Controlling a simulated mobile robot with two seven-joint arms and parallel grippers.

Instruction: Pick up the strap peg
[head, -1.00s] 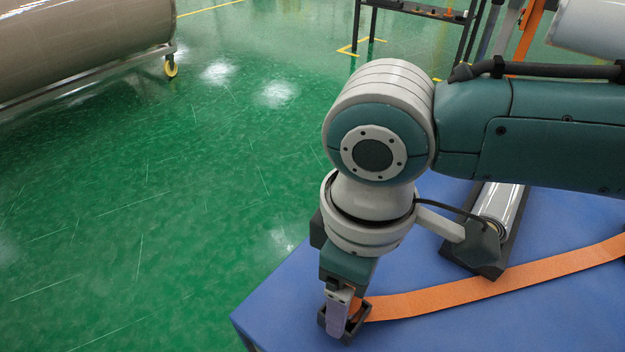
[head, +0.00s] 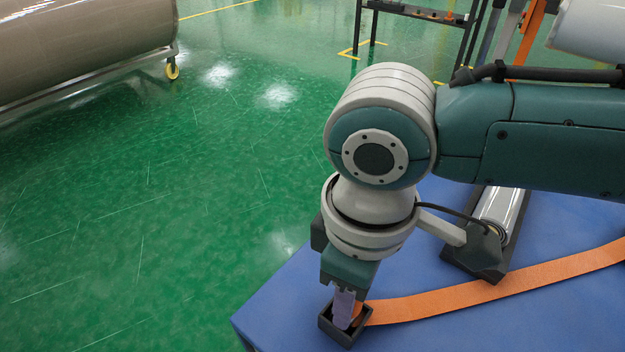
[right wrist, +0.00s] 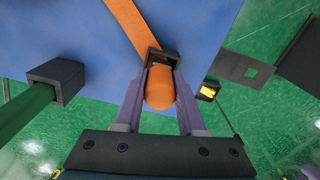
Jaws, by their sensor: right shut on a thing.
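The strap peg shows in the right wrist view as a rounded orange piece (right wrist: 159,88) between the two purple fingers of my right gripper (right wrist: 160,74). The gripper is shut on it. Just beyond the fingertips is a small dark open holder (right wrist: 163,57), with the orange strap (right wrist: 122,24) running away from it. In the head view my right gripper (head: 345,307) points down into this dark holder (head: 338,336) at the blue table's near corner, and its fingers mostly hide the peg. The strap (head: 480,290) lies across the table to the right. My left gripper is not in view.
The blue table (head: 410,332) also carries a roll (head: 500,207) in a dark cradle. A green bar (right wrist: 25,112) with a dark block (right wrist: 57,80) is at the left in the wrist view. Green floor (head: 150,220) lies open left of the table.

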